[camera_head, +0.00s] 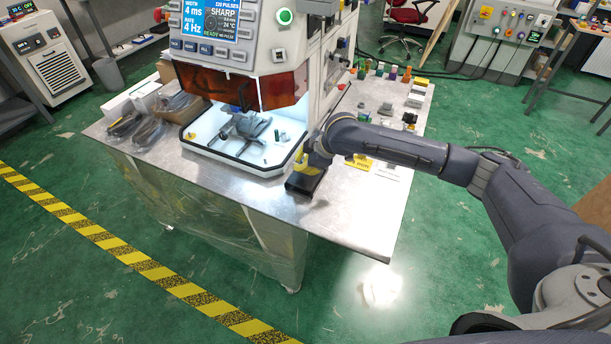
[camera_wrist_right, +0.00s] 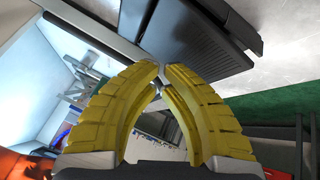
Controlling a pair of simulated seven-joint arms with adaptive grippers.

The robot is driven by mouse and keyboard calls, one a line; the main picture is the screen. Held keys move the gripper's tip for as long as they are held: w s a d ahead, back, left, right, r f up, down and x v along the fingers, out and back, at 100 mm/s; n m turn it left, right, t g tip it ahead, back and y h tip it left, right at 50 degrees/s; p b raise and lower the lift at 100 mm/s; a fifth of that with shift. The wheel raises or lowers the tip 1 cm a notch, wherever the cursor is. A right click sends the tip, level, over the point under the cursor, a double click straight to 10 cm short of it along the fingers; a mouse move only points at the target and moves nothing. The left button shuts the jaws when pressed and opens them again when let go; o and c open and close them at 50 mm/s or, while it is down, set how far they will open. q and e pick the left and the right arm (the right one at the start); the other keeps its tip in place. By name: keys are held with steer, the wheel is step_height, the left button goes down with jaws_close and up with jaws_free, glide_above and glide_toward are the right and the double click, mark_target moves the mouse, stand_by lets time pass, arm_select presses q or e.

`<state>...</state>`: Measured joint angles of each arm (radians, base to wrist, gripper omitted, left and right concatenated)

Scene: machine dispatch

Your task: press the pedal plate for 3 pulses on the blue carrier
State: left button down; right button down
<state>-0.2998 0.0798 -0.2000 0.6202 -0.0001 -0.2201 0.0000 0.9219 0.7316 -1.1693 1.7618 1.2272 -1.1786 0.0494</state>
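The black pedal plate (camera_head: 304,184) sits on the metal table in front of the machine. It fills the upper part of the right wrist view (camera_wrist_right: 190,38), with a ribbed top. My right gripper (camera_head: 308,164) is at the pedal, its yellow fingers pointing down at it. In the right wrist view the fingertips (camera_wrist_right: 162,74) meet with nothing between them, at the pedal's near edge; I cannot tell whether they touch it. A grey fixture (camera_head: 248,127) stands in the machine's lit tray. My left gripper is not in view.
The machine's blue screen (camera_head: 213,20) reads 4 ms, 4 Hz, SHARP and READY. An orange shield (camera_head: 232,90) hangs above the tray rim (camera_head: 262,172). Bagged cables (camera_head: 150,131) lie at left and small coloured parts (camera_head: 392,74) at the back right. The front right table (camera_head: 362,222) is clear.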

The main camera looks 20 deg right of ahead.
steer(key=shift+s+f, duration=0.15)
steer(key=shift+f, duration=1.1)
stand_by(2.4)
steer(key=shift+r, duration=1.2)
steer(key=shift+w+d+r, duration=0.1)
steer(key=shift+w+r, duration=0.1)
steer(key=shift+r, duration=1.05)
steer(key=shift+w+d+r, duration=0.1)
steer(key=shift+w+r, duration=0.05)
steer(key=shift+r, duration=1.1)
steer(key=c, duration=2.1)
jaws_free()
steer(key=shift+c, duration=0.2)
